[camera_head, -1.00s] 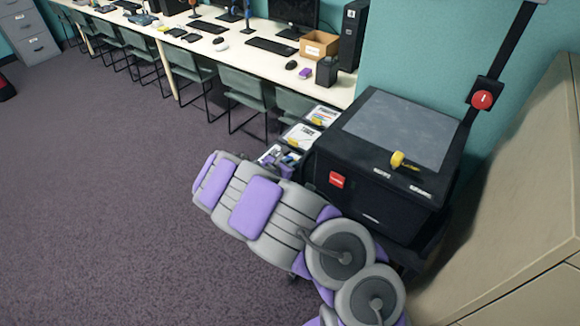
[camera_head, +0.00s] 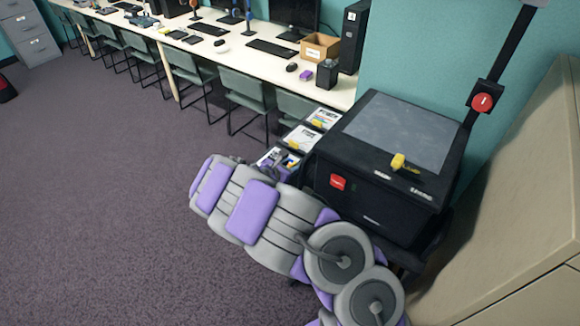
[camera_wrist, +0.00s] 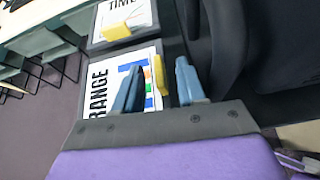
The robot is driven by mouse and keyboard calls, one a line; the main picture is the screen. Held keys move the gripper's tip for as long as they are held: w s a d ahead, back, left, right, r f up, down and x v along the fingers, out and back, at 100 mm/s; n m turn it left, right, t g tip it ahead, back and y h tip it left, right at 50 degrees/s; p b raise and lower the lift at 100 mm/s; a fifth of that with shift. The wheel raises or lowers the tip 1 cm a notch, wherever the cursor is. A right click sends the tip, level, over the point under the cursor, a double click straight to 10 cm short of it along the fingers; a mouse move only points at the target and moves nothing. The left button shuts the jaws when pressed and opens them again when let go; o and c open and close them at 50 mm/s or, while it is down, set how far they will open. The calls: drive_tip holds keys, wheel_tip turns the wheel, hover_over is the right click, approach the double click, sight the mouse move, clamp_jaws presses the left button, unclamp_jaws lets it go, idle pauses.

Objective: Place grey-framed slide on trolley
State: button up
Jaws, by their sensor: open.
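A slide printed "RANGE" (camera_wrist: 108,78) lies below my gripper in the wrist view, with a grey-looking frame and a yellow tab (camera_wrist: 160,76). My gripper (camera_wrist: 157,72) is open, its two blue-grey fingers on either side of that tab; I cannot tell whether they touch it. A second slide, printed "TIME" (camera_wrist: 127,14), lies just beyond, also with a dark greyish frame and a yellow tab. In the head view, several slides (camera_head: 300,138) lie in a row beside the projector, and my arm partly covers the nearest. The trolley (camera_head: 437,247) under the projector is mostly hidden.
A black overhead projector (camera_head: 376,190) with a grey top plate, a yellow piece (camera_head: 398,161) and a post stands right of my arm. A beige cabinet (camera_head: 510,215) closes off the right. A long desk (camera_head: 240,62) with chairs runs behind.

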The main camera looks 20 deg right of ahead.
drive_tip(key=p+v, duration=0.3)
drive_tip(key=v, duration=0.8)
drive_tip(key=shift+s+r, duration=0.1)
